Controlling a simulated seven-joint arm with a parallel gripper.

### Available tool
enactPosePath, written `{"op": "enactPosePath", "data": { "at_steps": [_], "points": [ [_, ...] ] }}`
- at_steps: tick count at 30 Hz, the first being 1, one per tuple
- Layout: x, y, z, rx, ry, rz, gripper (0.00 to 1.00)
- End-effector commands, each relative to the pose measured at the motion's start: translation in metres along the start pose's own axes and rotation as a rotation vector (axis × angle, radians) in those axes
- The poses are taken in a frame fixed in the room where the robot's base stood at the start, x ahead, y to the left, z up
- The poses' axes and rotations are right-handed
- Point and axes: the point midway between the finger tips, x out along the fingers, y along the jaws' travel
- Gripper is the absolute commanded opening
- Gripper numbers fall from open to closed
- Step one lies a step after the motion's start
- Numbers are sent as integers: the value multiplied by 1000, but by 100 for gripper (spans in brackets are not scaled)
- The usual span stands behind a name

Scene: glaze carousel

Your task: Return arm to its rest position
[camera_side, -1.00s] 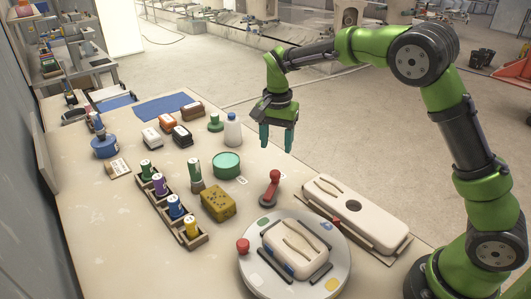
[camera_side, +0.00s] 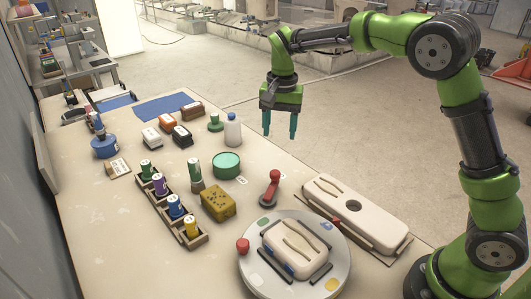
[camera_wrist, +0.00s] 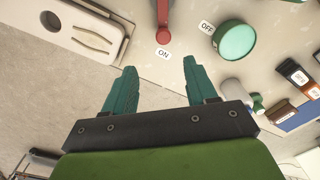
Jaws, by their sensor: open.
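My gripper (camera_side: 280,122) is open and empty, with its teal fingers pointing down. It hangs in the air above the far right edge of the table, clear of every object. In the wrist view my gripper (camera_wrist: 157,80) shows its two fingers apart with nothing between them. Below and ahead of it are the red lever (camera_side: 271,188) and the green round pot (camera_side: 227,165). The lever (camera_wrist: 163,30) points to the ON label (camera_wrist: 164,53) in the wrist view.
A round turntable (camera_side: 256,272) holds a cream block with tongs on it. A long cream box (camera_side: 385,232) lies to its right. A rack (camera_side: 157,207) of several coloured bottles, a yellow sponge (camera_side: 218,204) and a white bottle (camera_side: 233,129) stand on the table.

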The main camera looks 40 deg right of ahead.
Motion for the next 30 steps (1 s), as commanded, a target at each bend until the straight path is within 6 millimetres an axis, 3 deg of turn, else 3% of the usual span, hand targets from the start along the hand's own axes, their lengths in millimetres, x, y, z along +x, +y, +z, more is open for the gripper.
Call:
{"op": "enactPosePath", "data": {
  "at_steps": [13,21,25,30],
  "points": [
    [-53,104,87,-414,121,-319,57],
    [-58,165,139,-531,302,-443,57],
    [-61,180,150,-526,357,-473,57],
    [-71,185,151,-516,403,-497,57]
  ]
}}
